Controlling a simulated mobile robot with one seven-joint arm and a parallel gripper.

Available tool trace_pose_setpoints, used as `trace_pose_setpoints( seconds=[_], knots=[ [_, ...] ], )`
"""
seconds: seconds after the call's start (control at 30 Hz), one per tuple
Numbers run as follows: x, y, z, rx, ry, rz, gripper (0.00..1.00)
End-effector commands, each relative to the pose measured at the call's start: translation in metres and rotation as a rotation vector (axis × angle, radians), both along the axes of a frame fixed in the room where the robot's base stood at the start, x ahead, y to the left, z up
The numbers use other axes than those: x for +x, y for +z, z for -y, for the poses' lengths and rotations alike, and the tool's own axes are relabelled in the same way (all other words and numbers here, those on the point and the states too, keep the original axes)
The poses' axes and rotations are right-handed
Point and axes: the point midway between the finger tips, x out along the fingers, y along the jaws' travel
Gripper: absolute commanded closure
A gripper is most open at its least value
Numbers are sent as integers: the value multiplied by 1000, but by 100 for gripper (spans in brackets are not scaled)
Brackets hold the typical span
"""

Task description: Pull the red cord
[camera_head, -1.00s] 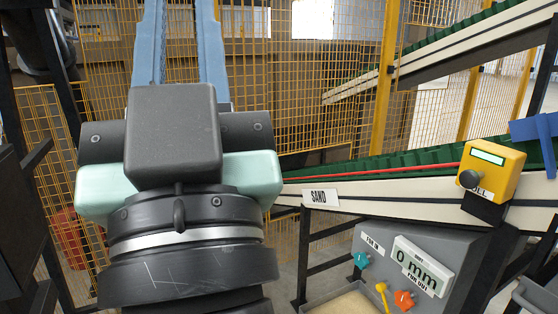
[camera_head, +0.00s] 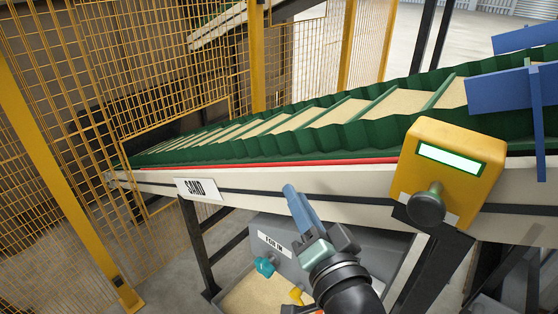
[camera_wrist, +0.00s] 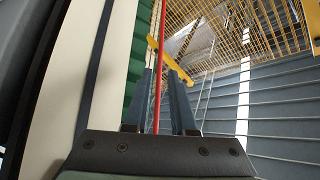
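The red cord (camera_head: 330,162) runs along the near edge of the green belt in the head view. In the wrist view the red cord (camera_wrist: 160,45) runs lengthwise up the picture. My gripper (camera_head: 289,190) has its blue-grey fingertips just below the cord in the head view, in front of the conveyor's pale side rail. In the wrist view my gripper (camera_wrist: 164,74) is open, with the cord showing in the gap between its two fingers. I cannot tell how deep the cord lies between them.
A yellow box (camera_head: 456,158) with a dark knob (camera_head: 427,206) stands to the right. The conveyor's green sidewall (camera_head: 245,146) borders sand on the belt. A SAND sign (camera_head: 198,189) hangs on the rail. A grey control panel (camera_head: 365,243) is below. Yellow mesh fence (camera_head: 165,65) stands behind.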

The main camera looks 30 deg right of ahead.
Motion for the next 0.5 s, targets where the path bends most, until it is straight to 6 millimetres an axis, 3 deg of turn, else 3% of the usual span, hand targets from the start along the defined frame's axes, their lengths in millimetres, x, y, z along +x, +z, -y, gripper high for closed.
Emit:
trace_pose_setpoints(
  seconds=[0.3,0.5],
  knots=[
    [59,4,15,-6,1,-1,76],
    [86,3,22,-5,1,-1,76]
  ],
)
